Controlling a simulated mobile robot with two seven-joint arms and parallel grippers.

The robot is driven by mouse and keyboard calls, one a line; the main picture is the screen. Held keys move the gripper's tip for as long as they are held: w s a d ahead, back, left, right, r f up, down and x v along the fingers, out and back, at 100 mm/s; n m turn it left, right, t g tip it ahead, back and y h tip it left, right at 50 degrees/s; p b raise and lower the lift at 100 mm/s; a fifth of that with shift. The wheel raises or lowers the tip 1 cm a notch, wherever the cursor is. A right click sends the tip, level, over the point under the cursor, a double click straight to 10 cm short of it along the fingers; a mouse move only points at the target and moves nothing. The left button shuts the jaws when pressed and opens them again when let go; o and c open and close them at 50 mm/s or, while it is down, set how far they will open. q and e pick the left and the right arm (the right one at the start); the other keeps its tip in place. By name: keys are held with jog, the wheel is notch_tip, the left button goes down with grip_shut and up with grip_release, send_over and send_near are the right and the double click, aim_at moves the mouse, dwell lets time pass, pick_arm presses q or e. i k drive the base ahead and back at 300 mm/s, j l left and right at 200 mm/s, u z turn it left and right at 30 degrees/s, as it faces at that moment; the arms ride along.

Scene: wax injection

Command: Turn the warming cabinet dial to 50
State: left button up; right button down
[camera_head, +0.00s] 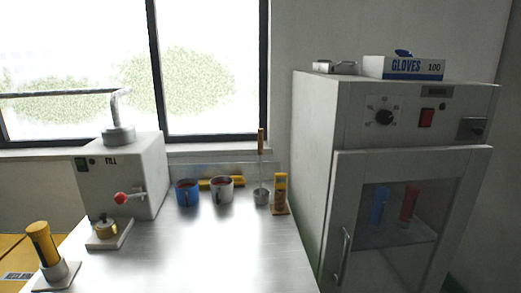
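The warming cabinet (313,150) stands at the right, a tall pale grey box with its front turned toward me. Its dial (384,117) is a round black knob on the upper front panel, with small marks around it. The marks and the pointer are too small to read. A red switch (426,118) sits to the right of the dial. The glass door below looks shut, with a vertical handle (343,254) at its left edge. Neither of my grippers is in view, and nothing touches the dial.
A glove box (404,68) and a small metal item (334,67) lie on top of the cabinet. The metal table (215,255) at left bears a FILL machine (128,180), a blue cup (187,193) and a grey cup (221,189). The table's front middle is clear.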

aim_at(385, 116)
jog(key=k+l+z, duration=0.1)
jog(key=l, duration=0.25)
jog(key=k+l+z, duration=0.1)
jog(key=k+l, duration=0.2)
jog(key=k+l+z, duration=0.15)
jog(key=l, duration=0.25)
